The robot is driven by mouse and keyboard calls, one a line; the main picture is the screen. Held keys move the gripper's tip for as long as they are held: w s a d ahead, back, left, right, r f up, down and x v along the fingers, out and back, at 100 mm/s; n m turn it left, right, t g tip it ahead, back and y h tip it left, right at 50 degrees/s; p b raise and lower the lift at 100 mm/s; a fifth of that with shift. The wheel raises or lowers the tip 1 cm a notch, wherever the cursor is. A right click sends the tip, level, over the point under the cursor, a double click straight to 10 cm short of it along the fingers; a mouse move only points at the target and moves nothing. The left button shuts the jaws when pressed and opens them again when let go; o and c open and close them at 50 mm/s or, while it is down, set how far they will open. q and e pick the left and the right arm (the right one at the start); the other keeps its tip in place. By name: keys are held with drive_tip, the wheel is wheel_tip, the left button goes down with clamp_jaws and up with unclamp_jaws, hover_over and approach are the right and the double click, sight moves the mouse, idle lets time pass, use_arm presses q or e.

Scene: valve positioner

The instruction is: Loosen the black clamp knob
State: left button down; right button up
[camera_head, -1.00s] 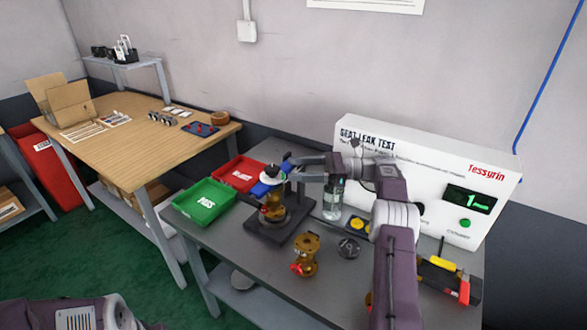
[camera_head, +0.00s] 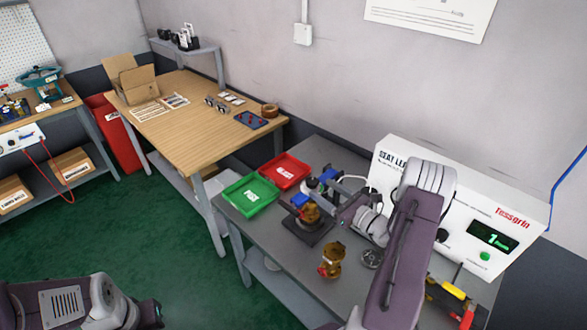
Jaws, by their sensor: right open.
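The clamp fixture stands on the grey bench (camera_head: 345,262), with a dark base (camera_head: 303,231) and a brass valve body (camera_head: 309,214) in it. My right gripper (camera_head: 314,188) is at the top of this fixture, with its blue-tipped fingers apart, one on either side of a small dark and grey top part. The black clamp knob cannot be told apart clearly there; the fingers and wrist partly hide it. I cannot tell whether the fingers touch anything. Only part of my left arm shows at the lower left; its gripper is out of view.
A green tray (camera_head: 232,203) and a red tray (camera_head: 302,165) lie left of the fixture. A loose brass valve (camera_head: 330,262) stands in front. The white leak tester (camera_head: 525,218) is behind my right arm. A yellow-handled tool (camera_head: 452,291) lies at right.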

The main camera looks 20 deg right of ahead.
sight(307, 179)
drive_tip(key=p+x, duration=0.2)
drive_tip(key=x, duration=0.7)
clamp_jaws()
drive_tip(key=shift+f, duration=0.1)
